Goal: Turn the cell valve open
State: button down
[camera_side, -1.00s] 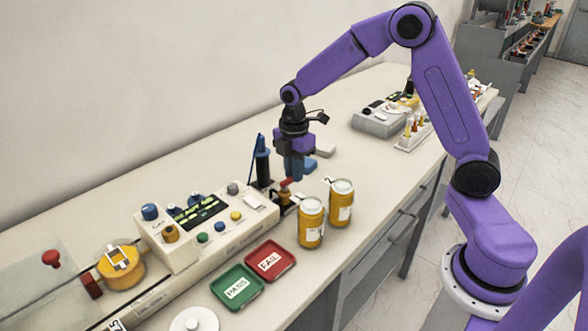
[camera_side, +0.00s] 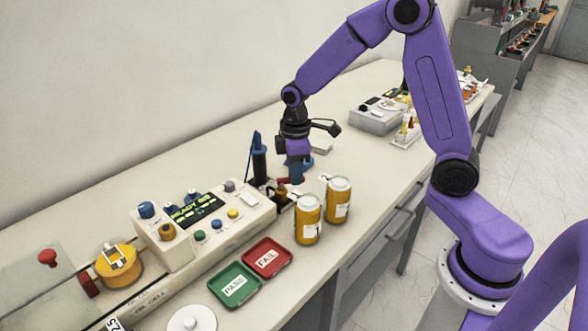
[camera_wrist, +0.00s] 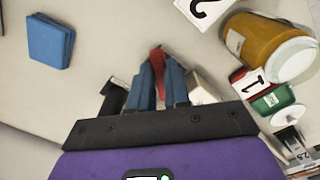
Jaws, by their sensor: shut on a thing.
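The cell valve is a small brass body (camera_side: 281,192) with a red handle (camera_side: 285,181), standing at the right end of the cream test unit. My gripper (camera_side: 297,180) points down with its blue fingers at the handle. In the wrist view, the red handle (camera_wrist: 157,60) sits between the two blue fingers, which are shut on it. The valve body is mostly hidden beneath my gripper there.
Two amber jars (camera_side: 308,220) (camera_side: 338,200) stand close in front of the valve. A dark blue-black post (camera_side: 259,160) rises just behind it. Green (camera_side: 235,286) and red (camera_side: 267,257) trays lie in front of the test unit (camera_side: 215,235). A blue block (camera_wrist: 50,41) lies nearby.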

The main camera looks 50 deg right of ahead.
jog(key=a+m, duration=0.1)
jog(key=m, duration=0.2)
jog(key=s+a+m, duration=0.1)
jog(key=m, duration=0.6)
jog(key=shift+s+a, duration=0.2)
jog(key=shift+a, duration=0.2)
jog(key=c, duration=1.1)
grip_release()
jog(key=shift+r, duration=0.1)
notch_tip(320, 180, up, 17)
jog(key=shift+r, duration=0.15)
